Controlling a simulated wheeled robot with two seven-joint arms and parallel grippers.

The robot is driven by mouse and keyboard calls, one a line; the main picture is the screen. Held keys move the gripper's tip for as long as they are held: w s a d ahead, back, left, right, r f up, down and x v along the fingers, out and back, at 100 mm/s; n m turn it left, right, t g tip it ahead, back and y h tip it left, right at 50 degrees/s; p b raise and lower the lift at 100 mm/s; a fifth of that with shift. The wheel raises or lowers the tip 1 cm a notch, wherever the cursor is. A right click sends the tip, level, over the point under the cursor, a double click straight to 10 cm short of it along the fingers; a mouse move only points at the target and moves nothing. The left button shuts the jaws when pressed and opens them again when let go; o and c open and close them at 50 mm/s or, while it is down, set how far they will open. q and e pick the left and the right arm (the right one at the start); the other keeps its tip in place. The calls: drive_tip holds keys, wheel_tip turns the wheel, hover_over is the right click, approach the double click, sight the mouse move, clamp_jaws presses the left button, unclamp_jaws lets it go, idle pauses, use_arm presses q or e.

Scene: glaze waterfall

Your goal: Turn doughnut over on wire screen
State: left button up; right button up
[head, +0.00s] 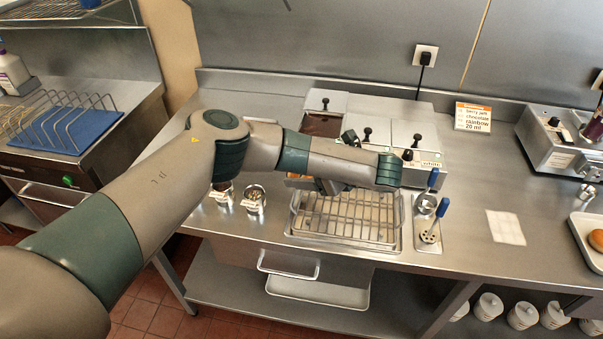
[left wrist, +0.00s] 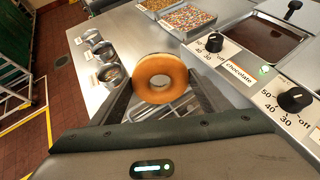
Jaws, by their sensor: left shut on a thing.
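A golden ring doughnut (left wrist: 176,91) is held on edge, its plain face toward the camera in the left wrist view. My left gripper (left wrist: 160,84) is shut on it, with a dark finger at each side. Its far face is hidden. The wire screen (head: 345,225) lies in a shallow tray at the counter's front, under my left arm. Some of its bars show below the doughnut in the left wrist view (left wrist: 140,110). My right gripper is not in view.
Behind the screen stand warmers with black knobs and an open chocolate well (head: 322,124). Small labelled cups (head: 254,200) stand left of the screen. Blue-handled tools (head: 430,237) stand right of it. A white tray (head: 583,243) with a doughnut is at far right.

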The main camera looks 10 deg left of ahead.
use_arm(q)
drive_tip(key=shift+w+d+f+m+t+h, duration=0.1)
drive_tip(key=shift+w+d+m+t+h, duration=0.2)
drive_tip(key=shift+m+t, duration=0.3)
drive_tip(key=shift+w+d+f+m+t+h, duration=0.1)
drive_tip(key=shift+w+d+m+t+h, duration=0.15)
drive_tip(key=shift+m+t, duration=0.3)
drive_tip(key=shift+w+d+r+m+t+h+p, duration=0.1)
drive_tip(key=shift+w+d+m+t+h+p, duration=0.15)
drive_tip(key=shift+w+m+t+h+p, duration=0.4)
drive_tip(key=s+d+r+m+t+h+p, duration=0.2)
drive_tip(key=d+r+m+t+h, duration=0.2)
drive_tip(key=d+m+h, duration=0.6)
drive_tip(key=m+h, duration=0.3)
drive_tip(key=shift+s+d+r+t+h, duration=0.15)
drive_tip(key=shift+d+t+h, duration=0.15)
drive_tip(key=shift+d+h, duration=0.1)
wheel_tip(320, 180, down, 5)
drive_tip(key=b, duration=0.5)
drive_tip(key=shift+f+b, duration=0.3)
drive_tip(key=shift+f, duration=1.1)
